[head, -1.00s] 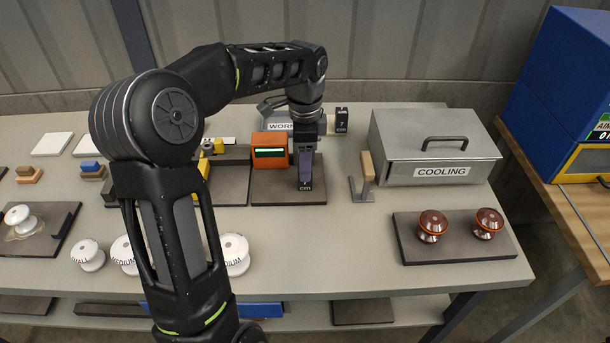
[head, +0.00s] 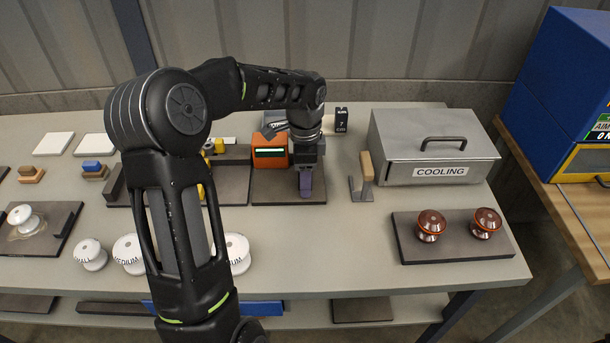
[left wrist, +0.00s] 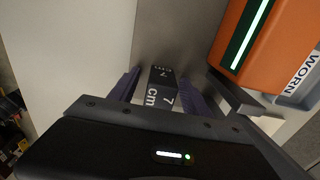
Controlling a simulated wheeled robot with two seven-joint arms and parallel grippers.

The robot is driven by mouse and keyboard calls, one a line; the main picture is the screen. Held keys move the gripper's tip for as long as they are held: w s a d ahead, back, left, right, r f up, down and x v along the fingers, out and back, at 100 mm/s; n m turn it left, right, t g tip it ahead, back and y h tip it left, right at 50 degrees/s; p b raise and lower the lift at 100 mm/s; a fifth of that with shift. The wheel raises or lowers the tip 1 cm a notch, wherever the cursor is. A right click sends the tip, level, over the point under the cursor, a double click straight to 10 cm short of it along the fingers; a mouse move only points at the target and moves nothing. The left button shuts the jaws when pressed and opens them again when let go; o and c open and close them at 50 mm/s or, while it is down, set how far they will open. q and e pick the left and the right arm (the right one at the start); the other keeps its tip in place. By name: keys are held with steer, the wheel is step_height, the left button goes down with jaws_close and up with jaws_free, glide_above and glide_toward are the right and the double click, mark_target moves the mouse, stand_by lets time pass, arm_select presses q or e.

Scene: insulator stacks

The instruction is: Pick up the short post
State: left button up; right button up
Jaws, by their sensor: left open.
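A dark post (left wrist: 160,88) marked "7 cm" shows in the left wrist view, between the two purple fingers of my left gripper (left wrist: 165,88). The fingers are apart, with the post between them. In the head view my left gripper (head: 305,188) points down over the front of a dark plate (head: 268,192) and hides this post. A second small black post (head: 341,120) with a "cm" label stands at the back, right of my gripper; I cannot read its number surely. My right gripper is not in view.
An orange device (head: 269,151) with a lit display stands close left of my gripper. A wooden-handled stand (head: 365,175) and the COOLING box (head: 435,150) are to the right. Brown insulators (head: 431,225) sit on a plate at front right. White insulators (head: 90,254) line the front left.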

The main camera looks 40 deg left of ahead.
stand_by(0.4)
arm_select(q)
jaws_close()
stand_by(0.4)
